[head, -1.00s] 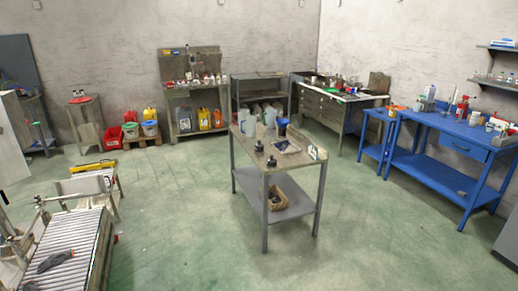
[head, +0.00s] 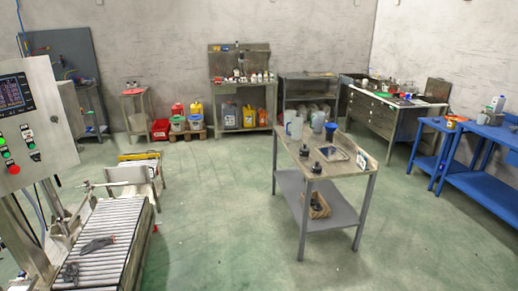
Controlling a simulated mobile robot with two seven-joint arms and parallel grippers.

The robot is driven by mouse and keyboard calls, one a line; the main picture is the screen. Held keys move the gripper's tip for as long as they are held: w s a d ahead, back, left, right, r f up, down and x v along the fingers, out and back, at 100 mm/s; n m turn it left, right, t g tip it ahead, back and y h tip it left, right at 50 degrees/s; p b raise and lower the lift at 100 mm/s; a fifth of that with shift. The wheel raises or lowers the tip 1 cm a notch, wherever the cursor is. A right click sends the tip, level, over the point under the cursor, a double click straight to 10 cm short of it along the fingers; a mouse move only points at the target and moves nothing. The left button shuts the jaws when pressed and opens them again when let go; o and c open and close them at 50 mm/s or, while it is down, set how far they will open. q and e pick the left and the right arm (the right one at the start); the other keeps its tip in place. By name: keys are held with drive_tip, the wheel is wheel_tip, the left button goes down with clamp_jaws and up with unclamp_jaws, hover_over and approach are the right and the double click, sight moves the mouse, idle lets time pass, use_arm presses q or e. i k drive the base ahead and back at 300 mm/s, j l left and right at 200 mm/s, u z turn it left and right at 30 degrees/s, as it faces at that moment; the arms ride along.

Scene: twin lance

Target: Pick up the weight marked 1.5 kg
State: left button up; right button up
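Two small dark objects that look like weights stand on the top of the grey metal table in the middle: a rear one (head: 305,151) and a front one (head: 317,167). They are too small for any marking to be read, so I cannot tell which, if either, is the 1.5 kg weight. Neither of my grippers is in view.
The grey table (head: 345,178) also holds jugs (head: 294,127), a blue funnel (head: 330,130) and a tray (head: 333,152). A roller conveyor (head: 115,250) and a control panel (head: 25,125) stand at left, a blue bench (head: 490,185) at right. Green floor (head: 220,225) is clear between conveyor and table.

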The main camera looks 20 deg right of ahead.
sight(303, 151)
drive_tip(key=i+l+u, duration=0.4)
drive_tip(key=l, duration=0.2)
drive_tip(key=i+l+u, duration=0.15)
drive_tip(key=l, duration=0.2)
drive_tip(key=i+l+u, duration=0.1)
drive_tip(key=l, duration=0.25)
drive_tip(key=i+l+u, duration=0.1)
drive_tip(key=l, duration=0.2)
drive_tip(key=i+l, duration=0.2)
drive_tip(key=l, duration=0.15)
drive_tip(key=i+l, duration=0.15)
drive_tip(key=l, duration=0.25)
drive_tip(key=i+l, duration=0.15)
drive_tip(key=l, duration=0.2)
drive_tip(key=i+l, duration=0.15)
drive_tip(key=l, duration=0.25)
drive_tip(key=i+l, duration=0.15)
drive_tip(key=l, duration=0.2)
drive_tip(key=i+l+u, duration=0.1)
drive_tip(key=l, duration=0.3)
drive_tip(key=i+l, duration=0.2)
drive_tip(key=l, duration=0.2)
drive_tip(key=i+l, duration=0.1)
drive_tip(key=l, duration=0.3)
drive_tip(key=i+l, duration=0.15)
drive_tip(key=l, duration=0.2)
